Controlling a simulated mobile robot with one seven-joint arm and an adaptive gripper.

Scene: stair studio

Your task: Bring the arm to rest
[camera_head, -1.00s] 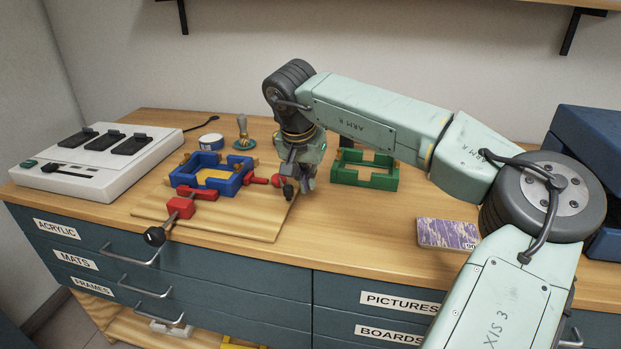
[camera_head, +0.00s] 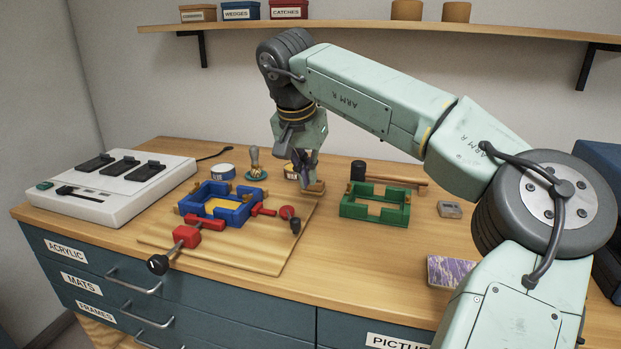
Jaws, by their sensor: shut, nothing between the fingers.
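My gripper (camera_head: 314,189) is at the end of my pale green arm, above the bench just right of the red clamp knob. It points down, shut, with nothing in it.
A white switch box (camera_head: 105,190) stands at the left. A mallet (camera_head: 385,174) lies behind the green frame. A purple patterned piece (camera_head: 449,271) and a small grey block (camera_head: 449,209) lie beside my arm. A shelf (camera_head: 350,28) with boxes hangs above. Drawers are below.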

